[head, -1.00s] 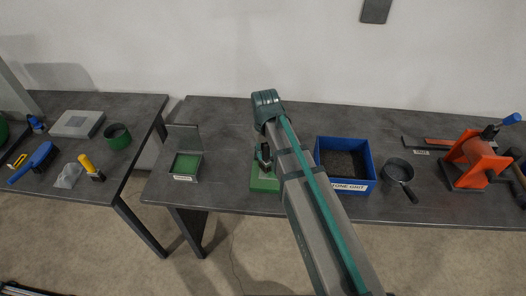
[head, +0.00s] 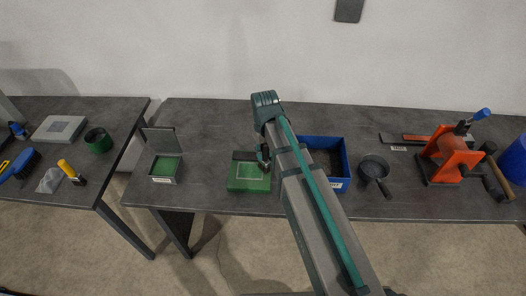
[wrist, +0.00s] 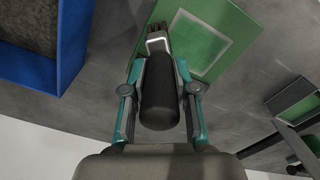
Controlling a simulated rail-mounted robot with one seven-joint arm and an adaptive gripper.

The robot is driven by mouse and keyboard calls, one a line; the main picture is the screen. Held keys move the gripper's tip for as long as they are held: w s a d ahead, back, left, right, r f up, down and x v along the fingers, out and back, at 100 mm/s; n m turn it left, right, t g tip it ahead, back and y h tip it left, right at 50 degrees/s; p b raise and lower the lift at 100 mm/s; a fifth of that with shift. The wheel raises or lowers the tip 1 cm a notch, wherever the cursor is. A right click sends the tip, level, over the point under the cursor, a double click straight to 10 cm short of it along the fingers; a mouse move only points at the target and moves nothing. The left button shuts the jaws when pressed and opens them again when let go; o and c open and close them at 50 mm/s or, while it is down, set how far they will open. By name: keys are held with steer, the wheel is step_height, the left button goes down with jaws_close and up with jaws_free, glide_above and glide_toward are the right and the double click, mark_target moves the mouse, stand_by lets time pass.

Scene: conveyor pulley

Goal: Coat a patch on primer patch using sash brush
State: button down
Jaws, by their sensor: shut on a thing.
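My gripper (wrist: 162,68) is shut on the sash brush, which has a black handle (wrist: 160,98) and a pale metal ferrule (wrist: 158,42). Its short dark bristles (wrist: 156,28) point away from the wrist, over the left part of a green panel with a lighter green square (wrist: 193,48). I take this panel as the primer patch; it also shows in the head view (head: 243,182). There my gripper (head: 263,157) is at the panel's right, upper side, and the brush is mostly hidden. I cannot tell whether the bristles touch the panel.
A blue bin (head: 341,165) stands just right of the panel, partly behind my arm. A dark pan (head: 374,168) and an orange pulley stand (head: 447,155) are farther right. An open green-lined box (head: 165,170) stands left.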

steer(key=r, duration=0.2)
steer(key=p, duration=0.1)
steer(key=shift+a+r, duration=0.25)
steer(key=shift+r, duration=0.15)
steer(key=shift+r+p, duration=1.55)
steer(key=shift+r, duration=0.75)
